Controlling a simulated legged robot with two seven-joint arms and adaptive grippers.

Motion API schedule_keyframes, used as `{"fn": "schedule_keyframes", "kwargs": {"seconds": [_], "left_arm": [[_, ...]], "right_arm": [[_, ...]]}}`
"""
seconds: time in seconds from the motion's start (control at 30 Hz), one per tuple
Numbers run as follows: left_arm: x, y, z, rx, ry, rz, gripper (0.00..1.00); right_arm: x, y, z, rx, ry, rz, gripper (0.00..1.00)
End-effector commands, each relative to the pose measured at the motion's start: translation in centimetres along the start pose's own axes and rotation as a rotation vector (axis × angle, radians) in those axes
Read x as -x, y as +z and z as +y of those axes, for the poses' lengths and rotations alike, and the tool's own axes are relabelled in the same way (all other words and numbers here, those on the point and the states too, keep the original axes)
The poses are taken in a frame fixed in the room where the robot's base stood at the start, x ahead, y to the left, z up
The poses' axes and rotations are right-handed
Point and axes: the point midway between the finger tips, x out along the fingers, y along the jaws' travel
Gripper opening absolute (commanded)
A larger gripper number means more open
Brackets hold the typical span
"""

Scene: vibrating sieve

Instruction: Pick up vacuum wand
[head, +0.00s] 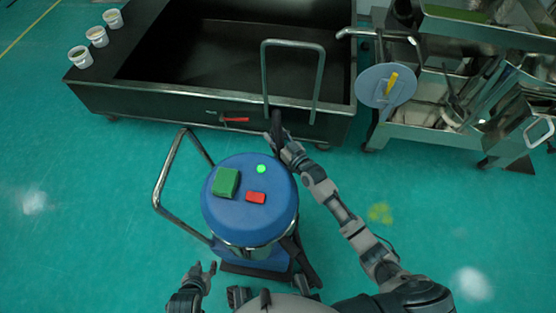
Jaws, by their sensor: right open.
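The blue round-topped vacuum (248,222) stands on the floor in front of me, with a metal push handle (165,175) on its left. A dark upright piece (276,118), possibly the end of the vacuum wand, shows just behind the vacuum. My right gripper (279,137) is open at that piece; I cannot tell whether they touch. A black hose or tube (303,264) runs down the vacuum's right side, partly hidden. My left gripper (205,268) is open and empty at the lower left of the vacuum, fingers pointing up.
A large dark metal tank (200,118) with a raised metal handle (320,75) and a red-handled lever (235,120) stands behind. Several white cups (97,36) sit on its left edge. A metal rack (420,135) with a grey disc (375,90) stands right. Green floor is open left and right.

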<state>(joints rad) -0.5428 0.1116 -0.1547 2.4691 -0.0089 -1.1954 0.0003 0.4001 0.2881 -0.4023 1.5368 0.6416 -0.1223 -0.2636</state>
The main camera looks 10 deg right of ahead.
Motion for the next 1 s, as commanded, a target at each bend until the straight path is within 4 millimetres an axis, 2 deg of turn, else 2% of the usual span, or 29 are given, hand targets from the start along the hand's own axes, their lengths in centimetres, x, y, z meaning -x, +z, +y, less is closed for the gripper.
{"fn": "schedule_keyframes", "kwargs": {"seconds": [0.1,0.33,0.5,0.53,1.0], "left_arm": [[-0.37,-0.68,-0.05,0.0,0.004,0.045,0.4],[-0.22,-0.74,-0.38,0.002,0.008,0.055,0.4],[-0.33,-0.87,-0.1,-0.002,0.003,0.051,0.4],[-0.34,-0.92,-0.03,-0.001,0.004,0.052,0.4],[-0.37,-0.89,0.04,0.003,0.006,0.051,0.4]], "right_arm": [[-1.01,0.01,-0.04,0.002,0.002,0.0,0.48],[-1.18,-0.41,-0.31,0.011,0.004,0.002,0.48],[-1.07,-0.29,-0.01,0.005,0.003,0.003,0.06],[-1.05,-0.26,0.01,0.004,0.002,0.003,0.0],[-1.02,0.11,0.09,0.008,0.004,-0.005,0.0]]}}
